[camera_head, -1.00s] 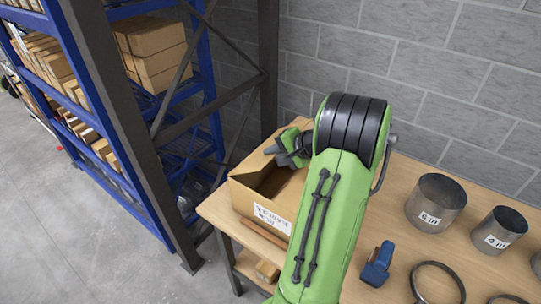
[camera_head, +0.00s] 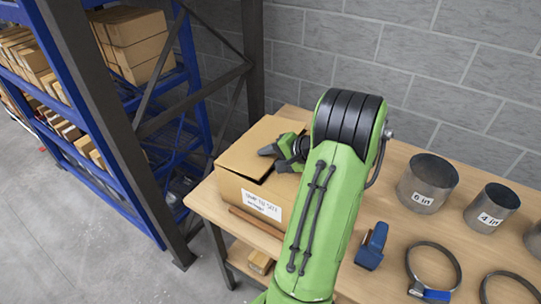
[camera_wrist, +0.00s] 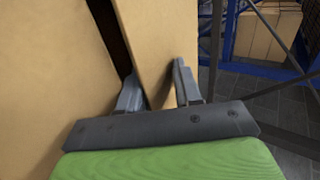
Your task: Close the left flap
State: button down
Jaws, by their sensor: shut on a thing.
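The cardboard box (camera_head: 233,190) stands at the left end of the table with a white label on its front. Its left flap (camera_head: 248,148) lies low and nearly flat across the top, with a narrow dark gap along the front right. My gripper (camera_head: 270,158) reaches in from the right, over the box top. In the wrist view, my gripper (camera_wrist: 155,75) has one finger on each side of a cardboard flap (camera_wrist: 160,40) and is shut on it. A dark gap separates this flap from another cardboard panel (camera_wrist: 50,70). My arm hides the box's right side.
A blue rack (camera_head: 150,200) with cartons stands left of the table. A blue tool (camera_head: 372,246), a 6 in duct (camera_head: 427,184), a 4 in duct (camera_head: 491,208) and ring clamps (camera_head: 434,268) lie right of my arm. A brick wall is behind.

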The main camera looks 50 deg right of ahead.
jog(key=shift+s+a+f, duration=0.1)
jog(key=shift+a+f, duration=0.05)
jog(key=shift+f, duration=0.25)
jog(key=c, duration=1.3)
grip_release()
